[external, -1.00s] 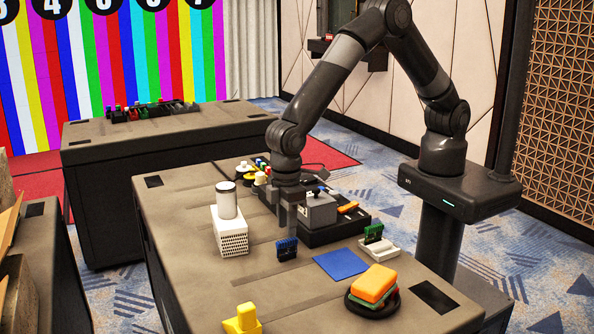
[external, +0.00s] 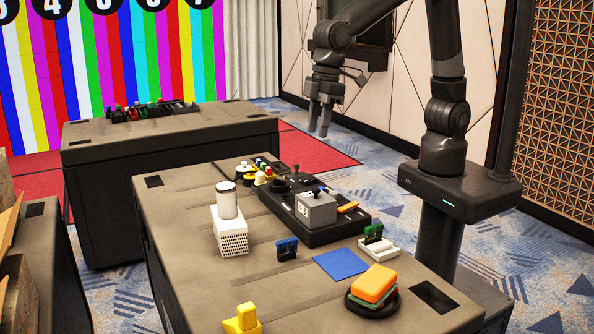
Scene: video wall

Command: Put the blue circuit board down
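The blue circuit board (external: 287,249) stands upright in a dark base on the table (external: 190,290), left of the flat blue square (external: 341,263) and apart from it. My gripper (external: 321,133) is raised high above and behind the table, well away from the board. Its two fingers point down with a gap between them, and nothing is between them.
A white box with a cylinder (external: 230,236) stands left of the board. A black control panel with a grey box (external: 316,211) is behind it. A green board in a white holder (external: 376,241) and stacked sponges (external: 373,286) are on the right. A yellow piece (external: 242,319) is in front.

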